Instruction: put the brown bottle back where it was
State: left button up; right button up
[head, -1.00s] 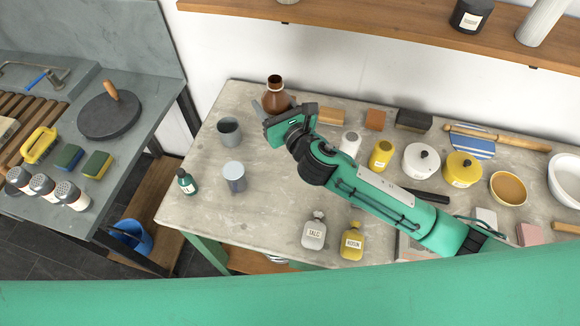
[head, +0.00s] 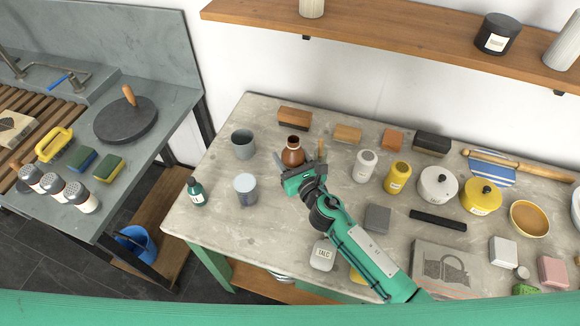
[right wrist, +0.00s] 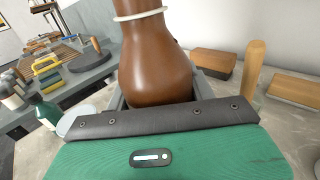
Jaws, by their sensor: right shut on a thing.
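The brown bottle (head: 292,153) has a round body and a narrow neck with a pale ring. It is upright over the back left part of the stone-topped table, right of the grey cup (head: 243,145). My right gripper (head: 298,166) is shut on it, a finger on each side. In the right wrist view the bottle (right wrist: 155,65) fills the space between the jaws, and its base is hidden behind the gripper body. I cannot tell whether the base touches the table. My left gripper is not in view.
A reddish-brown block (head: 295,117) and a light wooden block (head: 347,134) lie behind the bottle. A white jar (head: 365,166) stands right. A shelf (head: 400,30) runs above the back.

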jog(key=shift+f+b, duration=0.95)
jog(key=shift+f, duration=0.9)
jog(key=shift+f, duration=0.1)
jog(key=shift+f, duration=0.15)
jog(key=o, duration=1.2)
jog(key=shift+o, duration=0.2)
